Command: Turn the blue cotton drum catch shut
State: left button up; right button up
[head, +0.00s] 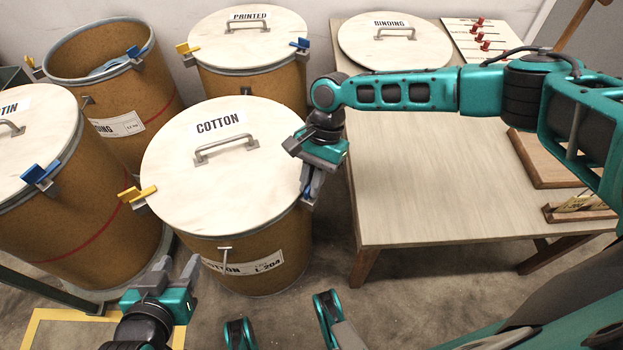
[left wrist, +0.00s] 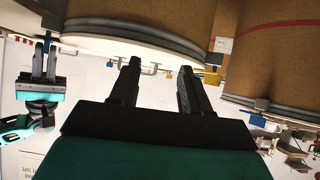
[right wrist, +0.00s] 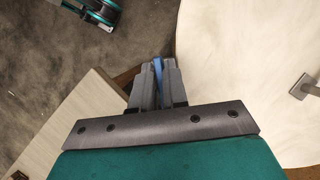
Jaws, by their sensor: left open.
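The cotton drum (head: 225,245) stands in the middle of the head view with its pale lid (head: 190,185) on. A yellow catch (head: 137,195) sits on its left rim. My right gripper (head: 311,185) is at the drum's right rim, pointing down. In the right wrist view the blue catch (right wrist: 158,72) shows as a thin blue strip between the close-set fingers of that gripper (right wrist: 157,80); the rest of it is hidden. My left gripper (head: 174,268) is open and empty, low in front of the drum; its spread fingers (left wrist: 157,75) show in the left wrist view.
The printed drum (head: 250,88) stands behind, an open drum (head: 150,90) back left, and another lidded drum (head: 90,215) at the left. A table (head: 440,180) stands close to the right, with a lid marked binding (head: 395,52) on it.

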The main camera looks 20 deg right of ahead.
grip_shut()
